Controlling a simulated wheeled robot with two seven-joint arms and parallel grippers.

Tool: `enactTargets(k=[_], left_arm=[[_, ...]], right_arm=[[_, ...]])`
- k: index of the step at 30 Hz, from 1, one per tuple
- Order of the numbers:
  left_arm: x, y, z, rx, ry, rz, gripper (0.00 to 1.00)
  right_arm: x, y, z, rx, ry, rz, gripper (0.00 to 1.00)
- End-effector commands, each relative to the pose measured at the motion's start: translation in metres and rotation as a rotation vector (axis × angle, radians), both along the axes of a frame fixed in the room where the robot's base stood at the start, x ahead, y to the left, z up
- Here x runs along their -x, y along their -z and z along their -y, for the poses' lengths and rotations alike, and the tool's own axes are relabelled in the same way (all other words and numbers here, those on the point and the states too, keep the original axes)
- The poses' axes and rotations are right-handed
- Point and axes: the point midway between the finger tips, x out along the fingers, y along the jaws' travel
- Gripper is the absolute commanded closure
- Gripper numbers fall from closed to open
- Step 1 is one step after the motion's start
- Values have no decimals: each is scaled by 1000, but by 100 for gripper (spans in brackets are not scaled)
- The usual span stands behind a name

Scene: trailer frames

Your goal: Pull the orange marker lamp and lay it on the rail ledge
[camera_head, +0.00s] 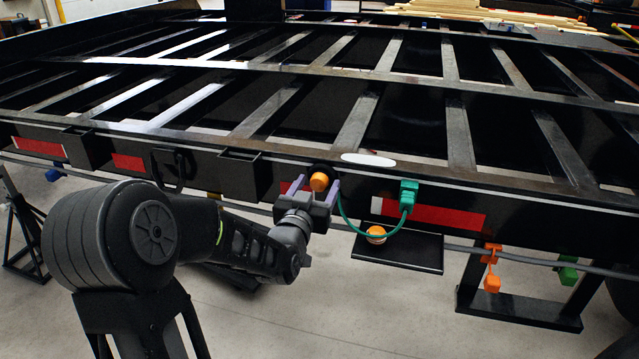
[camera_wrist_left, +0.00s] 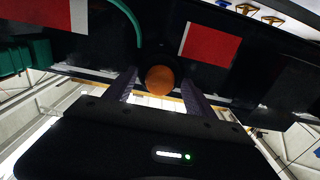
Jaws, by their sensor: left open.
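The orange marker lamp (camera_head: 319,181) sits at a dark round mount on the front face of the black trailer rail (camera_head: 560,208). My left gripper (camera_head: 318,190) is open, with one finger on each side of this lamp. In the left wrist view the lamp (camera_wrist_left: 160,80) shows as an orange disc between the two open fingers (camera_wrist_left: 161,88); I cannot tell if they touch it. The rail's top (camera_head: 430,168) forms a flat ledge above, with a white oval patch (camera_head: 368,159). My right gripper is not in view.
A green connector (camera_head: 408,188) with a looping green cable (camera_head: 350,222) is right of the lamp. A second orange lamp (camera_head: 376,234) is at a black plate (camera_head: 420,252) below. Orange (camera_head: 491,283) and green (camera_head: 568,274) parts hang farther right. The ledge around the white patch looks clear.

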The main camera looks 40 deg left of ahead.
Motion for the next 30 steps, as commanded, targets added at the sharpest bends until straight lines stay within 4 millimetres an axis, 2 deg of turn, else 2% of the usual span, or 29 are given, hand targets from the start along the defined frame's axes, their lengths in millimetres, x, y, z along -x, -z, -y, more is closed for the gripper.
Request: enactTargets(k=[30], left_arm=[[0, 0, 0, 0, 0, 0, 37]], right_arm=[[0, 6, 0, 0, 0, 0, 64]])
